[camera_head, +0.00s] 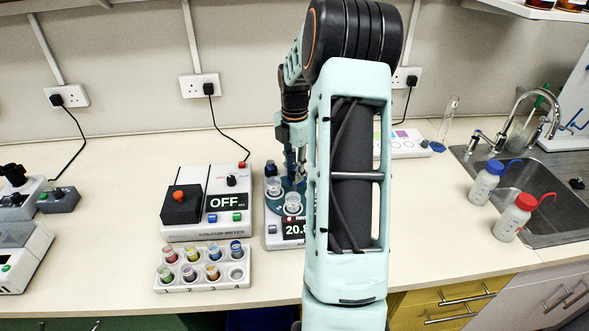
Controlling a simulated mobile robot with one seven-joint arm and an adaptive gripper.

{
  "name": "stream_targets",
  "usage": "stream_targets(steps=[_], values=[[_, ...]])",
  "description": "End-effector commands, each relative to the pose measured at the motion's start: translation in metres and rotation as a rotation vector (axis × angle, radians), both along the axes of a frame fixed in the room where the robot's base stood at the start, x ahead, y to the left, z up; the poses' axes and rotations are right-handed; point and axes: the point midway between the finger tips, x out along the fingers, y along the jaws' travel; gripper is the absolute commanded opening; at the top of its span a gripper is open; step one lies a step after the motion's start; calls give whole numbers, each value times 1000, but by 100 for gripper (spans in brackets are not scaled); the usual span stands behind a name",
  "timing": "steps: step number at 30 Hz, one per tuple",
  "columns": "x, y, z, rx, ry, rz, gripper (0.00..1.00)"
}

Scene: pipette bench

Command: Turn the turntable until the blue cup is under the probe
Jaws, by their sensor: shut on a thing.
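The turntable (274,206) is a teal disc on a white instrument with a dark display reading about "20". My arm hides its right side. Two clear cups show on it, one at the left (273,186) and one at the front (292,203). I cannot make out a blue cup on the disc, and the probe cannot be told apart from the dark parts behind my arm. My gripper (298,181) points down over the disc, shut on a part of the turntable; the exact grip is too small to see.
Left of the turntable stands a Colour Meter box (226,201) reading "OFF". In front of it is a white rack (203,284) of small coloured cups. A sink (540,200) and two wash bottles (513,217) are at the right. Bare bench lies between.

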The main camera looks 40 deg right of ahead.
Motion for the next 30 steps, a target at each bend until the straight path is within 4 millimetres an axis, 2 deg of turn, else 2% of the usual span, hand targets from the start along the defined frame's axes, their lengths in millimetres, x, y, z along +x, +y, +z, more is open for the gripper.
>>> stream_targets(steps=[15, 30], values=[[2, 0, 2, -2, -4, 157, 0], [1, 0, 1, -2, -4, 177, 0]])
